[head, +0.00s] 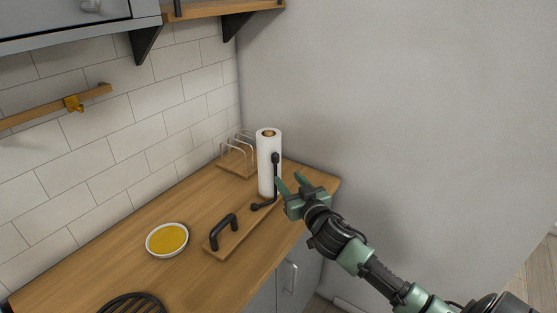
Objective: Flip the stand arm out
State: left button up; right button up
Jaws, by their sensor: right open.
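The stand (269,133) carries a white paper roll (265,178) upright near the counter's back right corner. Its black stand arm (276,172) has a round knob at the top and rises close along the front right of the roll. The arm bends at the bottom toward a dark foot end low in front of the roll. My right gripper (289,180) is just right of the roll and the arm, with its green fingers apart and nothing seen between them. I cannot tell whether a finger touches the arm. My left gripper is out of view.
A wooden board (240,236) with a black handle (223,231) lies in front of the roll. A bowl of yellow content (167,239) stands to the left, and a wire rack (238,157) behind. A black round trivet (134,304) is at the front. A grey wall (400,120) rises at right.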

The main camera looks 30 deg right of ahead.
aim_at(277, 159)
jog(key=shift+t, duration=0.4)
jog(key=w, duration=0.2)
jog(key=w+d+r+p, duration=0.1)
jog(key=w, duration=0.2)
jog(key=w+r, duration=0.1)
jog(key=w, duration=0.1)
jog(key=shift+w+d+p, duration=0.15)
jog(key=shift+d+p, duration=0.2)
jog(key=shift+w+f, duration=0.1)
jog(key=shift+w, duration=0.55)
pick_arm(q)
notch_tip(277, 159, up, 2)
pick_arm(e)
grip_shut()
